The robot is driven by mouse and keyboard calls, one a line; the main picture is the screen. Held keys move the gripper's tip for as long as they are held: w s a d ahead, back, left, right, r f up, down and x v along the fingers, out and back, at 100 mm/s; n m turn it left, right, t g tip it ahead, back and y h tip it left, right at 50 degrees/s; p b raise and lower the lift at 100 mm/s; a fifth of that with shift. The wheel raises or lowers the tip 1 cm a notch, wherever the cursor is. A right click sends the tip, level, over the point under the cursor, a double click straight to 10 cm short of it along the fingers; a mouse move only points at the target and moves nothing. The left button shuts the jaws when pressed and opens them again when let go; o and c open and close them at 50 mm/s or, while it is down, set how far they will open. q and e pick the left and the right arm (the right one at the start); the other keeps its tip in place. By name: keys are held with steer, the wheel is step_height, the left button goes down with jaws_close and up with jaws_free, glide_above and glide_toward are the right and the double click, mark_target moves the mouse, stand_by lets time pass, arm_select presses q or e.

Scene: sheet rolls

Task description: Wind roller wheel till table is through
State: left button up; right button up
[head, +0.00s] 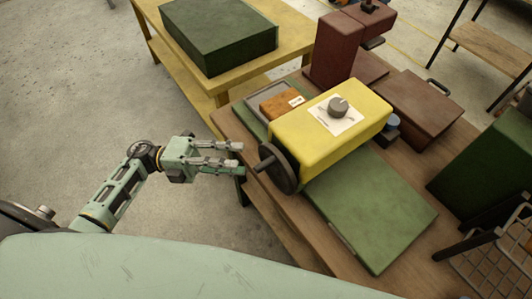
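The yellow roller machine (350,125) stands on the wooden bench, with a grey knob (338,107) on a white plate on its top. Its dark roller wheel (280,168) is on the left end, and a handle (264,163) sticks out from the wheel toward my gripper. A flat green table (370,205) lies in front of and partly under the yellow body. My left gripper (238,158) is just left of the wheel handle, apart from it, with its fingers spread and nothing between them. My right gripper is not in view.
A brown box (277,103) in a grey tray sits behind the machine. A dark red machine (338,48) and a brown case (415,105) stand farther back. A yellow table (285,20) bears a dark green box (220,35). Open floor lies left of the bench.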

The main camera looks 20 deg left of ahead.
mark_target(261, 164)
arm_select(q)
steer(key=d+p, duration=0.1)
steer(key=d, duration=0.1)
steer(key=d+r+p, duration=0.1)
steer(key=d, duration=0.1)
steer(key=d+p, duration=0.1)
steer(key=d, duration=0.1)
steer(key=shift+w+d+r, duration=0.2)
steer(key=shift+d+r, duration=0.05)
steer(key=shift+d, duration=0.4)
steer(key=shift+d+f, duration=0.1)
steer(key=shift+d, duration=0.05)
steer(key=c, duration=0.8)
steer(key=shift+f, duration=0.1)
jaws_close()
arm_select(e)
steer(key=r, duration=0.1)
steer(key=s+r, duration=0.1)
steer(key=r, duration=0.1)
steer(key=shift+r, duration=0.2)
arm_select(q)
steer(key=shift+f, duration=0.1)
